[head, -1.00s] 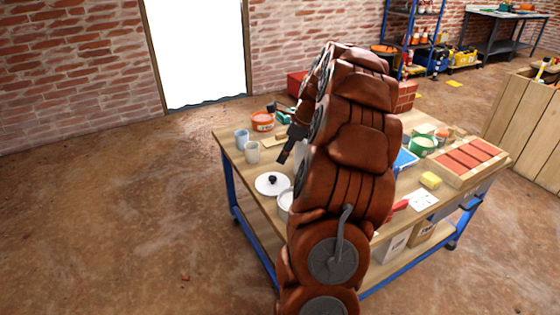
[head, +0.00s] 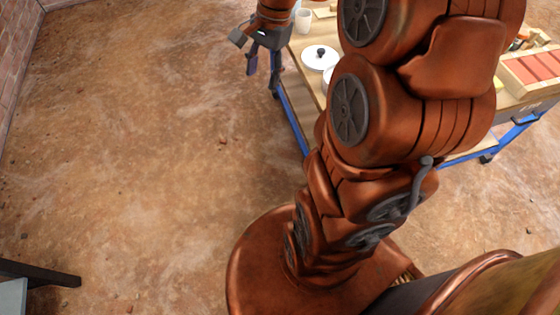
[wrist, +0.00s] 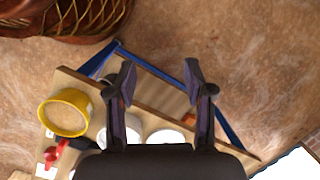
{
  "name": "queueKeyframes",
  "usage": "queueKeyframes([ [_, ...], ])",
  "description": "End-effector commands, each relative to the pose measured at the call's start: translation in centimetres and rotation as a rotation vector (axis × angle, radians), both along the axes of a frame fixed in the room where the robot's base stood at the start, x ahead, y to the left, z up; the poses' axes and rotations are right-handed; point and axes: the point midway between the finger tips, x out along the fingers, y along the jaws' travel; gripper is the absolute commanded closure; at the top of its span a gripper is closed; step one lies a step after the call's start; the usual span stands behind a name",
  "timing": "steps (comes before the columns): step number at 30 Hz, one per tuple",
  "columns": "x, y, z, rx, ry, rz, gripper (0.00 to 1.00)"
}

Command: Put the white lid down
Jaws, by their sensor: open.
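The white lid (head: 320,57) with a black knob lies on the wooden table in the head view, knob up. My gripper (head: 262,80) is open and empty, pointing down beside the table's left edge, left of the lid and apart from it. In the wrist view my gripper (wrist: 160,80) has its two fingers spread with nothing between them. Two round white things show partly behind the palm there; which one is the lid I cannot tell.
A white pot (head: 326,79) beside the lid is mostly hidden by my arm. A pale cup (head: 303,20) stands behind the lid. A tray of red bricks (head: 505,73) is at right. A yellow-rimmed bucket (wrist: 65,113) shows in the wrist view.

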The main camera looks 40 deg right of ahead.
Motion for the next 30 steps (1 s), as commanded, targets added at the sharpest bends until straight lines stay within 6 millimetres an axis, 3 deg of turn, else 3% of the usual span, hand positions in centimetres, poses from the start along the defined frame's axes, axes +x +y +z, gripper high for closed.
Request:
queueKeyframes([
  [1, -1.5, 2.0, 0.0, -0.013, 0.002, 0.114, 0.48],
  [6, -7.1, 6.7, -1.0, -0.039, 0.019, 0.507, 0.48],
  [10, -11.8, 9.0, -1.9, -0.050, 0.037, 0.797, 0.48],
  [15, -16.9, 10.2, -3.0, -0.048, 0.059, 1.100, 0.48],
  [21, -19.8, 10.3, -3.8, -0.038, 0.076, 1.275, 0.48],
  [30, -20.1, 10.3, -3.8, -0.036, 0.076, 1.296, 0.48],
])
